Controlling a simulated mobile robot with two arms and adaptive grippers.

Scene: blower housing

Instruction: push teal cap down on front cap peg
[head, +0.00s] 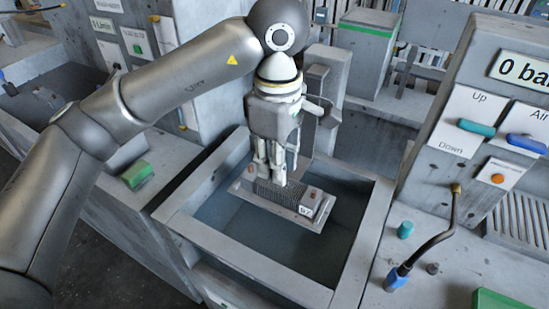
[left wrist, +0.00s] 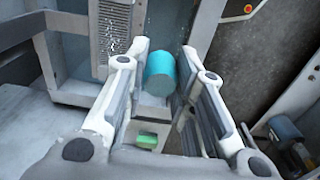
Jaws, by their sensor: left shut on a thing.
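My left gripper (head: 272,182) points down over the basin, in front of the mesh part of a grey plate. In the left wrist view the gripper (left wrist: 168,76) is shut on a teal cap (left wrist: 160,72), a smooth cylinder between its fingers. In the head view I cannot make out this cap; the fingers seem to hide it. Another teal cap (head: 405,230) stands upright on the right bench, apart from the gripper. A small grey peg (head: 433,268) stands in front of it to the right. I cannot tell whether it is the front cap peg. My right gripper is not in view.
The grey basin (head: 178,212) surrounds the plate (head: 312,221). A bent hose with a blue base (head: 397,279) stands on the right bench beside the peg. A panel with a teal lever (head: 477,128) and a blue lever (head: 526,143) rises behind. A green block (head: 136,175) lies left.

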